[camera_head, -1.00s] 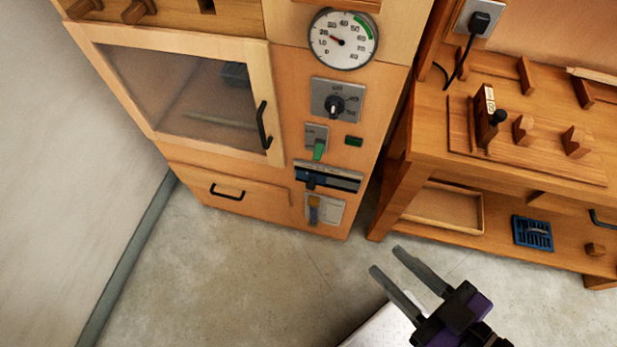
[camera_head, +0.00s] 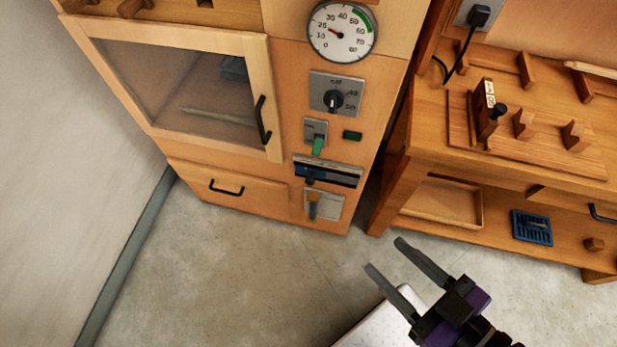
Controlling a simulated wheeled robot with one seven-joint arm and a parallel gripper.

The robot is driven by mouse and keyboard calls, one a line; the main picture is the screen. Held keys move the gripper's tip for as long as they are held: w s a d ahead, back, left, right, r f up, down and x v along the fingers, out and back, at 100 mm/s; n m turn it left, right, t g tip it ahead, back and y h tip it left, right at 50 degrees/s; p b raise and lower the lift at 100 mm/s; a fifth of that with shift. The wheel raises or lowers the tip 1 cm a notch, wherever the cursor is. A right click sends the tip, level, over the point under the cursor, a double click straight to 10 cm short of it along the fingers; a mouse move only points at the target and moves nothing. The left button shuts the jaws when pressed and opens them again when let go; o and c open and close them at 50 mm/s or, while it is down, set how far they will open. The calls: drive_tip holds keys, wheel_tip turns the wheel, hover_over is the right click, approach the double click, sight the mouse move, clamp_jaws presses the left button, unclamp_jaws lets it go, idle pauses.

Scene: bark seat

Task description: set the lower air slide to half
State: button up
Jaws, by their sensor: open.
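The air slide (camera_head: 328,173) is a dark horizontal track with a blue strip and a pale strip, low on the front of the wooden cabinet. Its dark knob (camera_head: 311,176) stands toward the left end of the track. I cannot read any marks on it. My gripper (camera_head: 384,255) is open and empty, with its two grey fingers pointing up and left. It is apart from the cabinet, below and to the right of the slide in the picture. Nothing covers the slide.
A dial knob (camera_head: 333,99) and a gauge (camera_head: 341,32) sit higher. The cabinet door (camera_head: 190,90) is shut. A wooden bench (camera_head: 440,150) stands at the right.

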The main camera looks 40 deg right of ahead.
sight(309, 184)
drive_tip(key=w+a+f+n+b, duration=0.25)
drive_tip(key=w+f+b, duration=0.45)
drive_tip(key=f, duration=0.4)
drive_tip(key=w+a+f+n+g+y+b, duration=0.1)
drive_tip(key=w+a+f+b, duration=0.35)
drive_tip(key=w+f, duration=0.55)
drive_tip(key=w+a+f+n+b, duration=0.25)
drive_tip(key=w+f+b, duration=0.45)
drive_tip(key=f, duration=0.6)
drive_tip(key=w+d+f+m+h+b, duration=0.2)
drive_tip(key=w+f+m+h+b, duration=0.15)
drive_tip(key=w+h, duration=0.3)
drive_tip(key=s+d+r+m+g+h, duration=0.3)
drive_tip(key=d+r+m+h, duration=0.2)
drive_tip(key=d+m+h, duration=0.4)
drive_tip(key=shift+y, duration=0.25)
drive_tip(key=b+x, duration=0.1)
drive_tip(key=x, duration=0.6)
